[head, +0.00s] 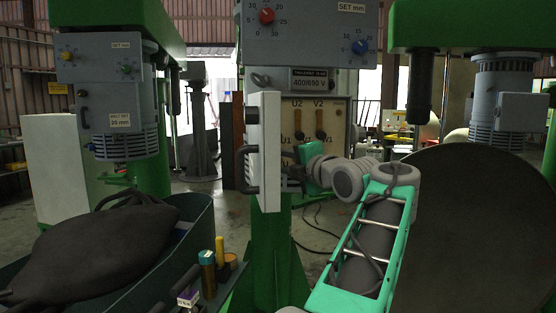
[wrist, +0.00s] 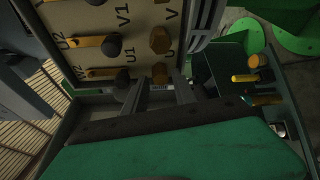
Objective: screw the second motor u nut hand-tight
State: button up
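In the wrist view the terminal board (wrist: 85,15) carries labelled posts U1, V1, U2 and W2 with brass link bars (wrist: 90,41) and dark round ends. Two brass hex nuts sit in a row at its right: one by the letter V (wrist: 159,40) and one by the letter U (wrist: 160,72). My gripper (wrist: 162,80) has its two fingers apart, with the U nut between or just beyond the tips. I cannot tell whether they touch it.
The pale hinged cover (head: 269,150) stands open at the board's left, close to my wrist. A dark bin (head: 196,240) with a black bag (head: 95,248) is at the lower left. A large dark disc (head: 478,235) is at the right.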

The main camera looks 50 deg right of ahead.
jog(key=x, duration=0.3)
jog(key=shift+c, duration=0.4)
grip_shut()
